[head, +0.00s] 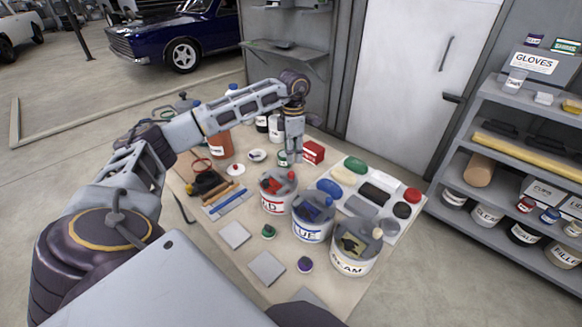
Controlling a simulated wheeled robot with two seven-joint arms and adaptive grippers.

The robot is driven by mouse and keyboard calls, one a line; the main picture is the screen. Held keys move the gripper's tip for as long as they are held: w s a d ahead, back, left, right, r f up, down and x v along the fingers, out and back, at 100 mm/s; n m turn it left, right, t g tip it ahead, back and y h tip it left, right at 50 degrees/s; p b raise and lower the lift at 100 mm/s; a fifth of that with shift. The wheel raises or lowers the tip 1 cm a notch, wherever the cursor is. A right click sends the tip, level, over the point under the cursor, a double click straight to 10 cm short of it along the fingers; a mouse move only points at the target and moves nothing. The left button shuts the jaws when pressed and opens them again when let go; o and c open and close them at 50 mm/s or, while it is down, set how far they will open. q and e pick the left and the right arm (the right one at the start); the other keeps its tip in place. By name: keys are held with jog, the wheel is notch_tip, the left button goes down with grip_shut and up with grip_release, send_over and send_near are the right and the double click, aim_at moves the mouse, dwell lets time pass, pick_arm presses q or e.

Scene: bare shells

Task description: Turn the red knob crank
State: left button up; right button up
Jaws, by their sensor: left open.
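I cannot clearly pick out a crank with a red knob. A small white disc with a red top (236,169) lies on the table, left of my left gripper. A red box (313,152) stands just right of the gripper. My left gripper (291,156) points down, open, above the far middle of the table. It hides part of what lies behind and under it; a small green-topped item (283,160) shows at its tips. The can labelled red (277,200) stands in front of it, apart from it. My right gripper is not in view.
A blue can (313,230) and a cream can (352,262) stand towards the front right. A white tray (398,232) with coloured pieces lies right of them. An orange-brown can (220,146) stands behind my left arm. A stocked shelf (490,165) is at right.

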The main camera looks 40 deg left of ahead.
aim_at(291, 173)
pick_arm(q)
jog(key=r+n, duration=0.2)
jog(key=a+r+n, duration=0.1)
jog(key=r, duration=0.1)
jog(key=shift+w+a+n, duration=0.15)
jog(key=shift+n, duration=0.25)
dwell(0.4)
jog(key=shift+f, duration=0.1)
notch_tip(291, 173, down, 12)
jog(key=shift+r+p, duration=0.25)
jog(key=shift+p, duration=0.2)
jog(key=shift+f, duration=1)
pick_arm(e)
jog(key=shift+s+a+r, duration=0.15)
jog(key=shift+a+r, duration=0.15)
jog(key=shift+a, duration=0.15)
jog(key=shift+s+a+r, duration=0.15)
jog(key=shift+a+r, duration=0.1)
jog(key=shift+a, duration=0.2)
